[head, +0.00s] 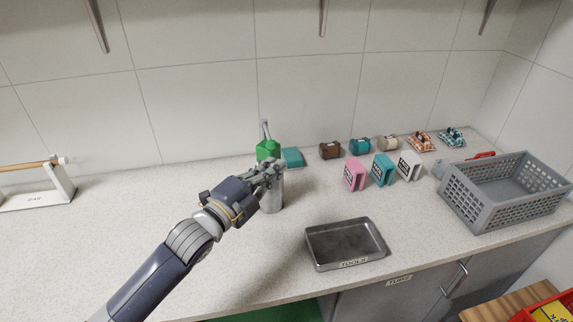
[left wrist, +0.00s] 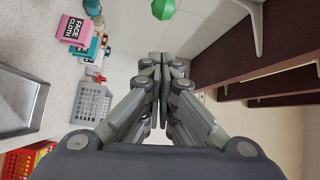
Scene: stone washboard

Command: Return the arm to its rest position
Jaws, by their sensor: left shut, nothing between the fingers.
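My left arm reaches in from the lower left of the head view. Its gripper (head: 268,173) is over the counter, in front of a metal canister (head: 272,199) that it partly hides. The gripper's fingers are shut together with nothing between them, as the left wrist view (left wrist: 163,65) also shows. A green faceted piece (head: 268,150) shows just behind the fingertips in the head view; it also shows at the top of the left wrist view (left wrist: 163,8). Whether the fingers touch the canister I cannot tell. My right gripper is not in view.
A grey basket (head: 500,213) stands at the right. Pink (head: 355,174), teal (head: 382,169) and white boxes stand mid-counter. A white rack (head: 57,184) is far left. The left counter (head: 130,235) is clear.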

